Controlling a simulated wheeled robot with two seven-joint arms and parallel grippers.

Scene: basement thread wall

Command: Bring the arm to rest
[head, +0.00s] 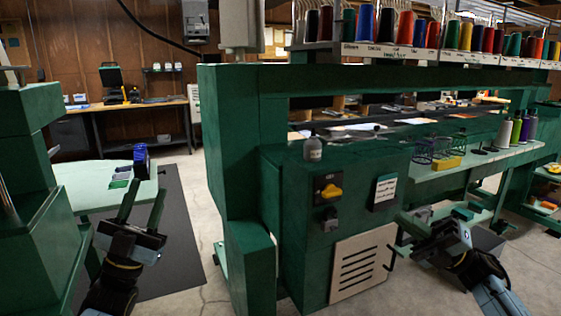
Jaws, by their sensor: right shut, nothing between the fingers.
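My left gripper (147,194) is at the lower left with its two fingers pointing up and standing well apart.
A pale green table (82,180) with a blue spool (140,158) stands at the left. A pale green shelf (470,162) holds jars and cones at the right. Coloured spools line the top rack.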

